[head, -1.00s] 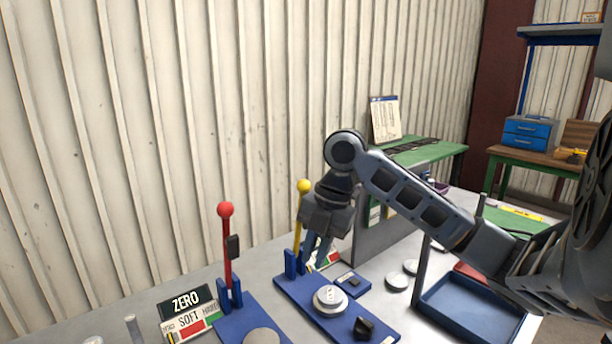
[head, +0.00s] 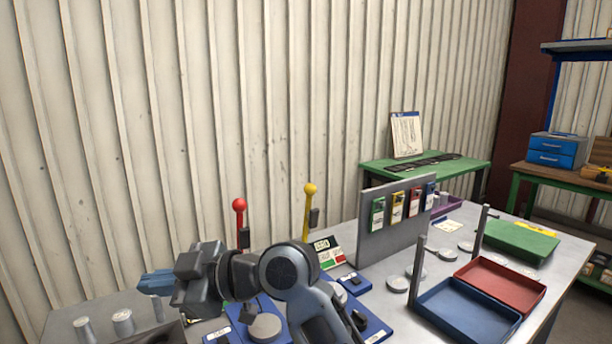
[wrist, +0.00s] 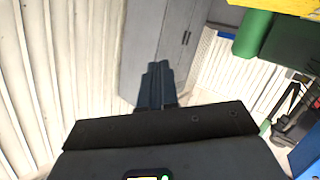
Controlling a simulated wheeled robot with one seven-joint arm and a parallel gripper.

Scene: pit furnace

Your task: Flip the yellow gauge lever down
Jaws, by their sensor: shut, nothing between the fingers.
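The yellow gauge lever (head: 309,208) stands upright, its round yellow knob on top. Its lower end and part of its blue base (head: 376,328) are hidden behind my arm. My gripper (head: 155,282) is to the left of the yellow lever, nearer the camera and well apart from it. Its fingers point left in the head view. In the wrist view the fingers (wrist: 158,84) are together with nothing between them, and the lever does not show there.
A red lever (head: 240,222) stands upright left of the yellow one, partly behind my arm. Metal cylinders (head: 123,322) stand below my fingers. A grey panel with coloured cards (head: 385,241) stands to the right. Blue (head: 467,309) and red (head: 501,282) trays lie farther right.

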